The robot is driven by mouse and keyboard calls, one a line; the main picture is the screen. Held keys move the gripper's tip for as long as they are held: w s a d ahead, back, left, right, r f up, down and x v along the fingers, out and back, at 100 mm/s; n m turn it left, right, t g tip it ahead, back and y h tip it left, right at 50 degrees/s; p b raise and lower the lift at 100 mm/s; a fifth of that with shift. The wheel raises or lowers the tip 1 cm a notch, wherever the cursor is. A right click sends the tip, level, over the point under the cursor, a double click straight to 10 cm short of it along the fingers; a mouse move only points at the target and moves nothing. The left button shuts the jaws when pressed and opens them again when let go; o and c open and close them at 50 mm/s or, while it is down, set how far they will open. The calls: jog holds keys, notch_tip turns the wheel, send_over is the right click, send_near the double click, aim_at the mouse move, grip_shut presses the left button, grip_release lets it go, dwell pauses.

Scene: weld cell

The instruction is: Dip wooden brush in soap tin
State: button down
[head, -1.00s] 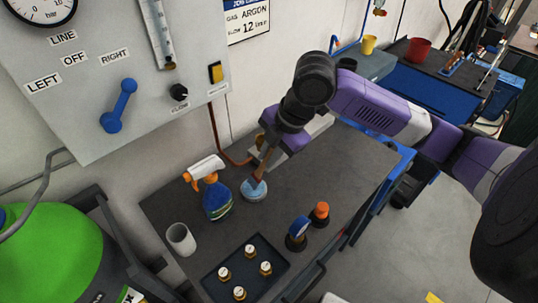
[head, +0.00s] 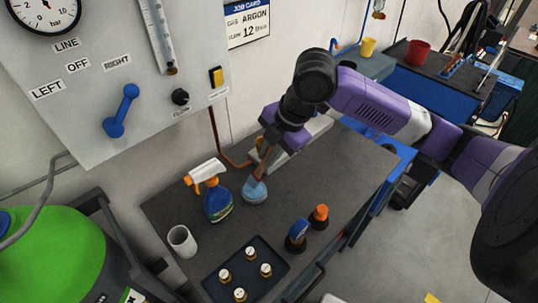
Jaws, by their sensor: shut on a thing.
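My gripper (head: 266,150) is shut on the wooden brush (head: 260,170) above the grey workbench (head: 310,180). The brush hangs head down, slightly tilted, with its lower end at the light blue soap tin (head: 255,193). The tin stands on the bench just right of the spray bottle. The brush's lower end overlaps the tin's top in this view; I cannot tell how deep it sits or whether it touches. My gripper hides the upper part of the brush handle.
A blue spray bottle (head: 215,195) stands close left of the tin. A white cup (head: 182,241), a dark tray (head: 245,271) with several small pieces, and two orange- and blue-topped items (head: 319,217) (head: 298,234) stand nearer. The bench's right part is clear.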

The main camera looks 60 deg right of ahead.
jog(key=shift+r+p, duration=1.55)
jog(key=shift+r, duration=1.1)
